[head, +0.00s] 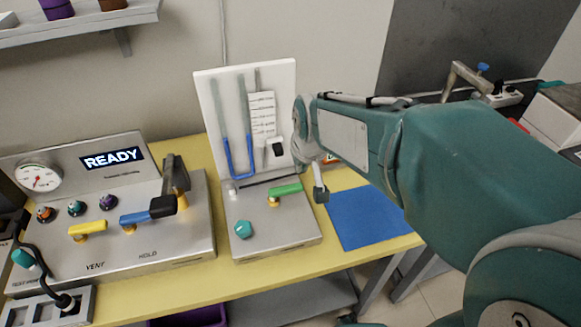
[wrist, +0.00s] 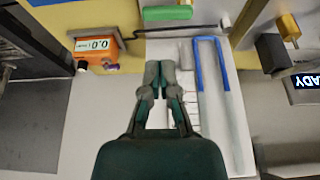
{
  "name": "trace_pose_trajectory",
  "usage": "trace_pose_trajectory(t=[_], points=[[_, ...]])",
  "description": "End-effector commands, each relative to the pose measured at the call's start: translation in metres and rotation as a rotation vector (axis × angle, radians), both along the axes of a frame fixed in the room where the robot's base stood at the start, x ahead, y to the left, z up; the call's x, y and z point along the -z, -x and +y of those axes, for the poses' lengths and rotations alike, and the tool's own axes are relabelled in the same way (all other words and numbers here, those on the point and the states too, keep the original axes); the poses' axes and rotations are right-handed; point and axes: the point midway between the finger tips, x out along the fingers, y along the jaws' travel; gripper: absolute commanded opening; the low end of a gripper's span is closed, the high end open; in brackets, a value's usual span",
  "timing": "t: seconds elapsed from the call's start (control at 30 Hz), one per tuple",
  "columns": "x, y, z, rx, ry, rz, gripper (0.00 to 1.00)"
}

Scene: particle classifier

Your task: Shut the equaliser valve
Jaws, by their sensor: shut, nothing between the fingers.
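A green lever handle (head: 287,190) on a brass stem sits on the metal base of the manometer stand (head: 275,236); I take it as the equaliser valve, though no label is readable. It lies roughly sideways, tilted up to the right. Its green bar also shows at the top of the wrist view (wrist: 168,13). My gripper (head: 321,194) is just right of the handle and apart from it. In the wrist view my gripper (wrist: 160,66) has its fingertips together, empty, over the white manometer board (wrist: 150,130).
A blue U-tube (head: 240,160) stands on the upright board. A teal knob (head: 243,229) is on the same base. Left is a metal panel with yellow (head: 87,228) and blue (head: 140,217) levers. A blue mat (head: 370,217) lies right. An orange meter (wrist: 95,47) shows in the wrist view.

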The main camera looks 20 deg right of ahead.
Motion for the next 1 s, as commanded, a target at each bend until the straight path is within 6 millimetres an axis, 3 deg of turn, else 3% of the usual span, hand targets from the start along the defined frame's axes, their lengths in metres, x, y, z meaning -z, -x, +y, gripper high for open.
trace_pose_trajectory(t=[0.2,0.4,1.0], points=[[0.032,-0.039,-0.003,0.001,-0.003,0.031,0.0],[0.057,-0.064,-0.006,0.002,-0.004,0.048,0.0],[0.071,-0.075,-0.005,0.001,-0.003,0.054,0.0]])
